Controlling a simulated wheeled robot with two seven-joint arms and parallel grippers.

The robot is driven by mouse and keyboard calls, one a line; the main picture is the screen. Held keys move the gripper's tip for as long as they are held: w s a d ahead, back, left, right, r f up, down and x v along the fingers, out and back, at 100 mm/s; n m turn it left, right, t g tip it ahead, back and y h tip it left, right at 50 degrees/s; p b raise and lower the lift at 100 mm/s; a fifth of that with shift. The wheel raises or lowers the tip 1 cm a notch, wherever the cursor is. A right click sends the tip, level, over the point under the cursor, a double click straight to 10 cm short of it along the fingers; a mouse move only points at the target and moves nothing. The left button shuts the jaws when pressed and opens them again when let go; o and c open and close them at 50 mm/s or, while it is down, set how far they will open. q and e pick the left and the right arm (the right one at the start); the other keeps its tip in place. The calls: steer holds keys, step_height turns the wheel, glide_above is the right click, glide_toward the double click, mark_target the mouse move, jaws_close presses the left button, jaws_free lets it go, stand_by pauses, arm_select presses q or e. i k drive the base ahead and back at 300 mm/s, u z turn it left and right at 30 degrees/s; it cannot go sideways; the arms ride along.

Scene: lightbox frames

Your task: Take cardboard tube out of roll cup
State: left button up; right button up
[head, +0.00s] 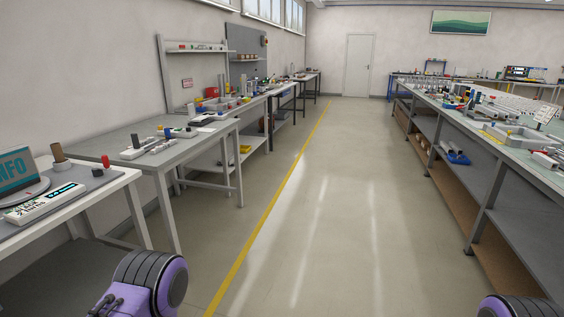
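A brown upright cylinder (57,151), which looks like a cardboard tube, stands at the left on the nearest bench. Its lower end is in or on a wider tan round piece (60,165) that may be the roll cup; it is too small to tell for sure. Parts of my arms, purple and black, show at the bottom left and bottom right corners. Neither gripper is in view.
The near left bench (124,182) also holds a laptop-like screen (16,171), a white labelled box (45,204) and a red-topped item (105,161). A long bench (477,131) with a lower shelf runs along the right. The floor aisle (340,200) with a yellow line is clear.

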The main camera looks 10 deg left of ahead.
mark_target(55, 148)
steer(key=u, duration=0.15)
steer(key=i, duration=1.5)
steer(key=u, duration=0.45)
